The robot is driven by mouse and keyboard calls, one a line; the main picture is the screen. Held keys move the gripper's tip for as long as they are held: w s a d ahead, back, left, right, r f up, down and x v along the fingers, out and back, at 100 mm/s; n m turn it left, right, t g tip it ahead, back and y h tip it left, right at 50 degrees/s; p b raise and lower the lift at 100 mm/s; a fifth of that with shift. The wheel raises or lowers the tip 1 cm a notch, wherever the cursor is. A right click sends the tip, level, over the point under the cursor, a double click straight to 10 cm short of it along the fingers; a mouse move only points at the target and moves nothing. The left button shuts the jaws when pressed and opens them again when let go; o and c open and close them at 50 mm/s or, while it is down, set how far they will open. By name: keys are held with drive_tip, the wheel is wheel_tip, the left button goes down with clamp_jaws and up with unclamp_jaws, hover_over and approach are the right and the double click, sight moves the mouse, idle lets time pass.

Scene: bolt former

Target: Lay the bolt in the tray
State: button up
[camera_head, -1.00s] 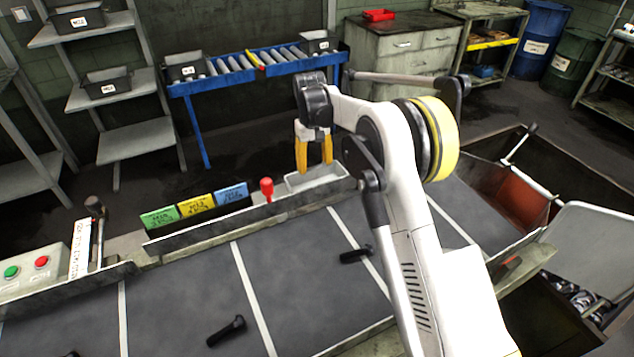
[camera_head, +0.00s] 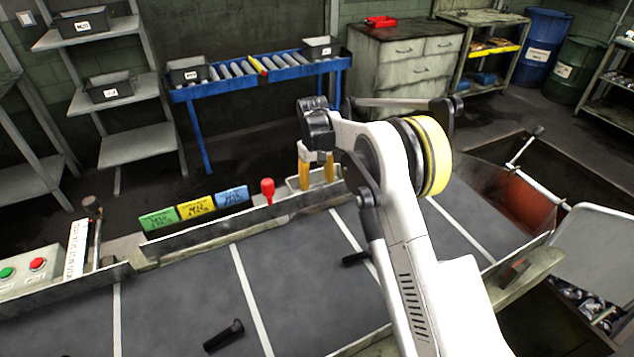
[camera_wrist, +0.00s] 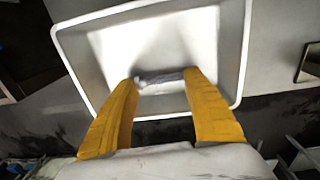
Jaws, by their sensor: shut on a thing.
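The tray (camera_wrist: 77,60) is a shallow, pale rectangular pan with a raised rim. In the head view the tray (camera_head: 316,186) sits behind the conveyor, partly hidden by my fingers. My gripper (camera_head: 317,178) has two yellow fingers pointing down into it. In the wrist view my gripper (camera_wrist: 160,84) is shut on a small grey bolt (camera_wrist: 158,77), which lies crosswise between the fingertips, over the tray floor. I cannot tell whether the bolt touches the floor. The head view does not show this bolt clearly.
Dark bolts (camera_head: 224,335) lie on the grey conveyor (camera_head: 180,300) in front. A red knob (camera_head: 267,190) stands just left of the tray, beside green, yellow and blue cards (camera_head: 196,207). A blue roller rack (camera_head: 260,75) stands behind.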

drive_tip(key=o, duration=1.1)
drive_tip(key=shift+f, duration=0.1)
wheel_tip(320, 180, up, 14)
drive_tip(key=p, duration=0.4)
wheel_tip(320, 180, up, 9)
drive_tip(key=m+t, duration=0.1)
hover_over(316, 185)
drive_tip(key=s+d, duration=0.4)
drive_tip(key=s, duration=0.1)
drive_tip(key=s+d+r+m+t, duration=0.1)
drive_tip(key=s+d+r, duration=0.2)
drive_tip(key=s, duration=0.2)
drive_tip(key=s+d+r+t, duration=0.1)
drive_tip(key=s+d+r, duration=0.1)
drive_tip(key=s+r, duration=0.3)
drive_tip(key=s+d+f+m+t, duration=0.1)
drive_tip(key=s+d+f, duration=0.1)
drive_tip(key=s, duration=0.6)
drive_tip(key=s+d+f+t, duration=0.1)
drive_tip(key=s+d+f, duration=0.1)
drive_tip(key=s, duration=0.6)
drive_tip(key=s+d+f+m+t, duration=0.1)
drive_tip(key=s+d+f+t, duration=0.1)
drive_tip(key=s, duration=0.5)
drive_tip(key=shift+s+d+f+m+y, duration=0.25)
drive_tip(key=shift+s+d+m+y, duration=0.05)
drive_tip(key=shift+s, duration=0.1)
